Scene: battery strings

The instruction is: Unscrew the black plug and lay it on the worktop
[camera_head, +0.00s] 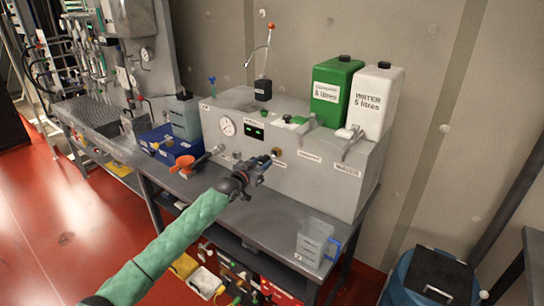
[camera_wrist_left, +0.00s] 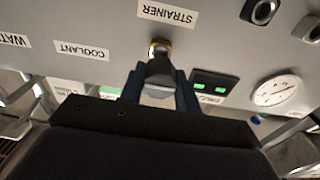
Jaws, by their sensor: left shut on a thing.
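My left gripper (camera_head: 266,165) is at the front face of the grey cabinet (camera_head: 330,180), above the worktop (camera_head: 262,218). In the left wrist view its two fingers (camera_wrist_left: 160,88) are closed on the black plug (camera_wrist_left: 160,70), which is partly hidden between them. A brass-coloured port (camera_wrist_left: 160,47) shows just beyond the plug, beside the label STRAINER (camera_wrist_left: 166,12). The brass port also shows in the head view (camera_head: 277,152). I cannot tell whether the plug still sits in the port or is clear of it. My right gripper is not in view.
A clear jug (camera_head: 314,243) with a blue handle stands at the worktop's right end. An orange-handled part (camera_head: 183,163) and a blue box (camera_head: 168,145) lie left. Green (camera_head: 333,90) and white (camera_head: 372,100) canisters stand on the cabinet. The worktop's front middle is bare.

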